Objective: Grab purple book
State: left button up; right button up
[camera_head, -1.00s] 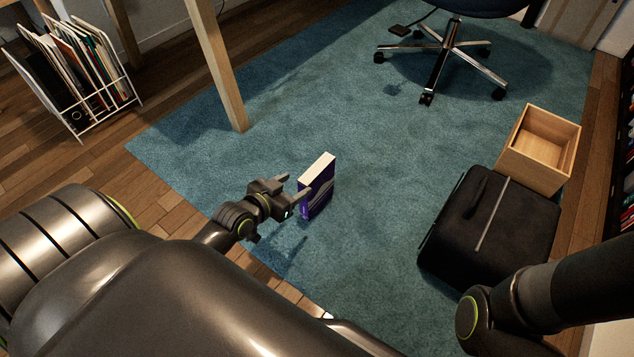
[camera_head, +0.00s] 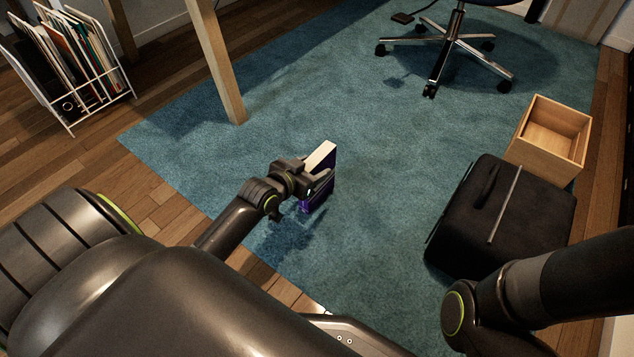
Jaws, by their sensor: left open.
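The purple book (camera_head: 321,190) stands upright on the teal rug, its pale page edge facing up. My left gripper (camera_head: 318,178) is at the book's near left side, its open fingers reaching around or alongside the upper part. The gripper covers part of the book, so I cannot tell whether both fingers straddle it or touch it. My right arm shows at the lower right, but its gripper is out of view.
A black suitcase (camera_head: 500,222) lies on the rug at the right, with an open wooden box (camera_head: 541,146) behind it. A wooden leg (camera_head: 220,70) stands behind left. An office chair base (camera_head: 447,50) is at the back. A file rack (camera_head: 75,70) stands far left.

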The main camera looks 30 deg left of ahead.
pick_arm(q)
grip_shut()
dwell(0.3)
jog(key=shift+r, duration=0.15)
